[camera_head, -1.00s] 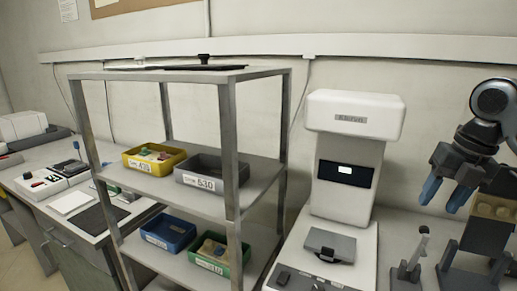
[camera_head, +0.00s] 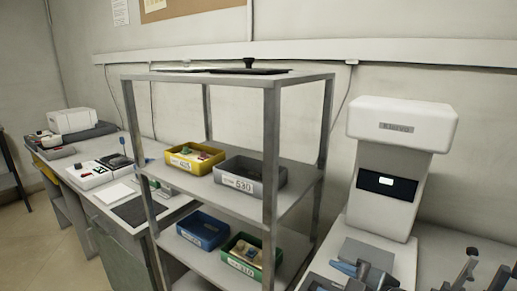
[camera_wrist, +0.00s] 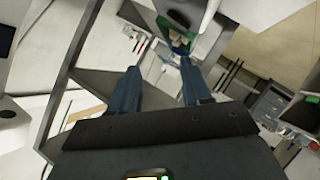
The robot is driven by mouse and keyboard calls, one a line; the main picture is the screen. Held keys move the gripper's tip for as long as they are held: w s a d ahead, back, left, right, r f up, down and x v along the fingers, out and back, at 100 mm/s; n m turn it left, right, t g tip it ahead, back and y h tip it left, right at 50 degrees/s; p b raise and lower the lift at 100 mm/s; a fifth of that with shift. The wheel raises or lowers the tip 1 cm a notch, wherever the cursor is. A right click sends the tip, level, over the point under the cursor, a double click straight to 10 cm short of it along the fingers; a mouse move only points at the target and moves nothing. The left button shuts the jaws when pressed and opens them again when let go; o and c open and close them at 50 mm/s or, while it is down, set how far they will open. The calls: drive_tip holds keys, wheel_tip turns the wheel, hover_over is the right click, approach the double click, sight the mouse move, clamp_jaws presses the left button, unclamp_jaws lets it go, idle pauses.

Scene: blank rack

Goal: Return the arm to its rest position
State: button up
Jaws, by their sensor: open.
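My gripper (camera_wrist: 160,82) shows in the wrist view with its two blue fingers apart and nothing between them. In the head view, blue finger parts of my gripper (camera_head: 345,274) show low in the picture, in front of the white machine's base. Most of my arm is outside the head view or cut off by its bottom edge. The grey metal rack (camera_head: 270,150) stands left of the gripper in the head view. In the wrist view, a green bin (camera_wrist: 176,36) with items in it lies beyond the fingertips. I cannot tell the distance to it.
The rack holds a yellow bin (camera_head: 193,159), a grey bin (camera_head: 250,184), a blue bin (camera_head: 203,231) and a green bin (camera_head: 251,256). The white machine (camera_head: 402,125) stands right of the rack. A bench (camera_head: 130,213) with devices is at left; open floor (camera_head: 40,240) shows beyond.

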drive_tip(key=s+f+m+t+h, duration=0.1)
drive_tip(key=s+f+m+h, duration=0.4)
drive_tip(key=s, duration=0.6)
drive_tip(key=s+f+m+t, duration=0.1)
drive_tip(key=s+f+m, duration=0.1)
drive_tip(key=s+m, duration=0.7)
drive_tip(key=s+d+r, duration=0.2)
drive_tip(key=s, duration=0.5)
drive_tip(key=s+d+r+h, duration=0.1)
drive_tip(key=s+d+r, duration=0.1)
drive_tip(key=s, duration=0.5)
drive_tip(key=s+d+r+t, duration=0.1)
drive_tip(key=s+d+r, duration=0.1)
drive_tip(key=s, duration=0.4)
drive_tip(key=shift+s+d+r+m, duration=0.3)
drive_tip(key=shift+s+r, duration=0.1)
drive_tip(key=shift+r, duration=0.4)
